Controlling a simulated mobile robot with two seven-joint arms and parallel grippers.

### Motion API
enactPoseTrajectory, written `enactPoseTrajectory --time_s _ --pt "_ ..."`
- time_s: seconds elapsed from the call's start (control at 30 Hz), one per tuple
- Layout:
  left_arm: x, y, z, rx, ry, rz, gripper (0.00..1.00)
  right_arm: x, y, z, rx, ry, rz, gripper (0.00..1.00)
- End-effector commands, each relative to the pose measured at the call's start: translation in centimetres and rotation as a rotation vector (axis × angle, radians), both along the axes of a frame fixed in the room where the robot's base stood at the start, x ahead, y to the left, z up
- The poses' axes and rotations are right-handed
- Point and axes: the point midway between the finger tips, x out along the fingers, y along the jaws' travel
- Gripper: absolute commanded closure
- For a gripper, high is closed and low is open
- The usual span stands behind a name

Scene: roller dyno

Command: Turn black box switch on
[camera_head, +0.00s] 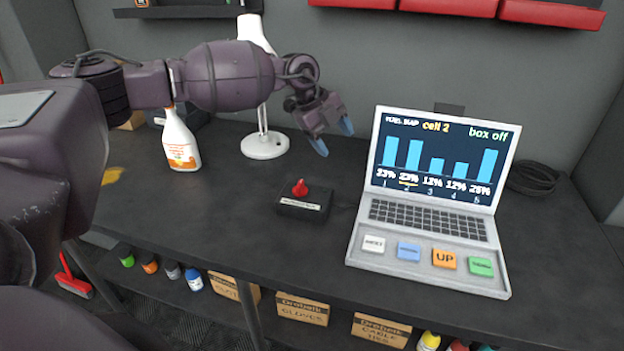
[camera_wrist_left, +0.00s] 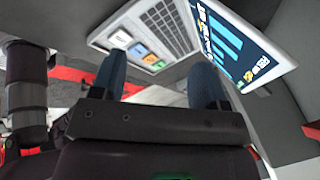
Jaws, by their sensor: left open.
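The black box (camera_head: 290,208) sits on the dark bench, left of the laptop, with a red switch (camera_head: 300,188) on its top. The laptop screen (camera_head: 441,158) reads "box off". My left gripper (camera_head: 334,142) is open and empty above the bench, behind the black box and to its right, near the left edge of the laptop screen. In the left wrist view, the open fingers of my left gripper (camera_wrist_left: 160,85) point toward the laptop (camera_wrist_left: 155,40); the black box cannot be made out there. My right gripper is not in view.
A white spray bottle (camera_head: 181,143) and a white lamp stand (camera_head: 264,146) are at the back left. A coiled black cable (camera_head: 533,178) lies right of the laptop. The bench in front of the black box is clear. A lower shelf holds cardboard boxes (camera_head: 302,309) and bottles.

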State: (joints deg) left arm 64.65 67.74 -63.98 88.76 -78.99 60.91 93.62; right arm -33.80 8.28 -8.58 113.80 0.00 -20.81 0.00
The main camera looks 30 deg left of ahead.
Motion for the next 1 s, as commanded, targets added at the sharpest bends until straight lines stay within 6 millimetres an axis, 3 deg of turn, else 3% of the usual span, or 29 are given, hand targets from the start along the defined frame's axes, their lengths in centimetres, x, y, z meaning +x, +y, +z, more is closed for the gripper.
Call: enactPoseTrajectory --time_s 0.1,0.33,0.5,0.73,1.0 --pt "-1.1 3.4 -2.1 0.137 0.146 0.179 0.32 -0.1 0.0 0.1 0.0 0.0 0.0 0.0" --pt "-2.7 7.0 -2.9 0.296 0.304 0.493 0.32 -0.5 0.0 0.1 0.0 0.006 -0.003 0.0" --pt "-3.4 7.6 -2.9 0.32 0.366 0.635 0.32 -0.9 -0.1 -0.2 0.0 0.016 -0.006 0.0" --pt "-3.5 7.5 -3.5 0.311 0.378 0.688 0.32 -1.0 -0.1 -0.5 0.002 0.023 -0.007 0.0" --pt "-3.5 7.5 -7.3 0.311 0.381 0.686 0.32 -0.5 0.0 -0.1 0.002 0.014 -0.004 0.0"
